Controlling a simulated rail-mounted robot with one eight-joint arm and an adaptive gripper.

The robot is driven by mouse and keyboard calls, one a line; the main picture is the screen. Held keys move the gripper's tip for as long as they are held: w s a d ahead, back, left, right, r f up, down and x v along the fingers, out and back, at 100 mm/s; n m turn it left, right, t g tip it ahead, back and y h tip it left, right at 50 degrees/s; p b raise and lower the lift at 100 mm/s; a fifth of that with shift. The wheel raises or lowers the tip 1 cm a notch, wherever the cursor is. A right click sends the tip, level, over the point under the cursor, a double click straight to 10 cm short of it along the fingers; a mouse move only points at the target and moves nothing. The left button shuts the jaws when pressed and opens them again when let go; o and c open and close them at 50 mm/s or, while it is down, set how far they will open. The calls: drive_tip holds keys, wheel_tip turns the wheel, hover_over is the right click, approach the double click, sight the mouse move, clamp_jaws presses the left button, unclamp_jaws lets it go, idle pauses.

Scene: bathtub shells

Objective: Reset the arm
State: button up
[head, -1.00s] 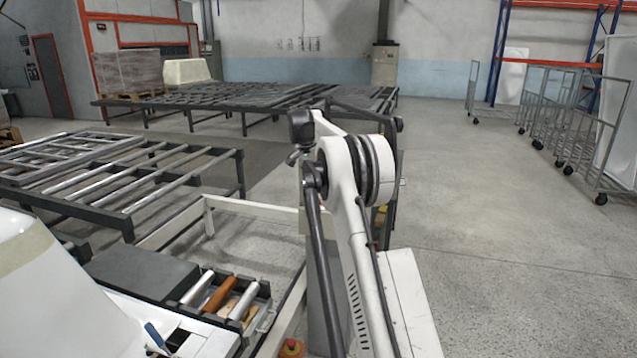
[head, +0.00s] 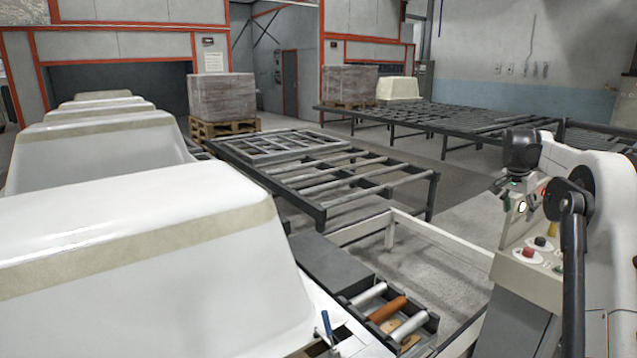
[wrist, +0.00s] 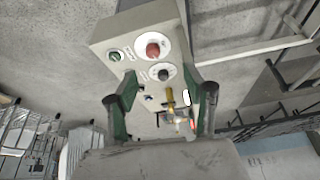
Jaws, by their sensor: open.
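My gripper (wrist: 169,83) is open in the wrist view, with its two dark and green fingers well apart and nothing held between them. A grey control box (wrist: 150,35) with red, green and black buttons lies beyond the fingertips. I cannot tell the exact gap between fingers and box. In the head view my white arm with black joints is folded at the right edge, close to the same box (head: 530,275).
White bathtub shells (head: 140,255) fill the left side. A small roller unit (head: 388,308) sits at the bottom middle. A dark roller table (head: 330,175) and a pale frame (head: 430,232) stand behind it. A wrapped pallet load (head: 222,97) stands at the back. Some floor between is clear.

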drive_tip(key=s+a+r+n+t+y, duration=0.1)
drive_tip(key=s+a+r+n, duration=0.3)
drive_tip(key=s+a, duration=0.8)
drive_tip(key=s+a+r+n+t+y, duration=0.1)
drive_tip(key=s+a+r+n+t, duration=0.15)
drive_tip(key=s+a+r, duration=0.85)
drive_tip(key=s+a+f+n+y, duration=0.1)
drive_tip(key=s+a+f+n, duration=0.2)
drive_tip(key=s+a+f, duration=0.6)
drive_tip(key=s+a+f+n+t+y, duration=0.1)
drive_tip(key=s+a+f+n, duration=0.2)
drive_tip(key=s+a+f, duration=0.6)
drive_tip(key=s+a, duration=0.1)
drive_tip(key=s, duration=0.3)
drive_tip(key=shift+s+f, duration=0.15)
drive_tip(key=shift+s, duration=0.25)
drive_tip(key=shift+t, duration=0.25)
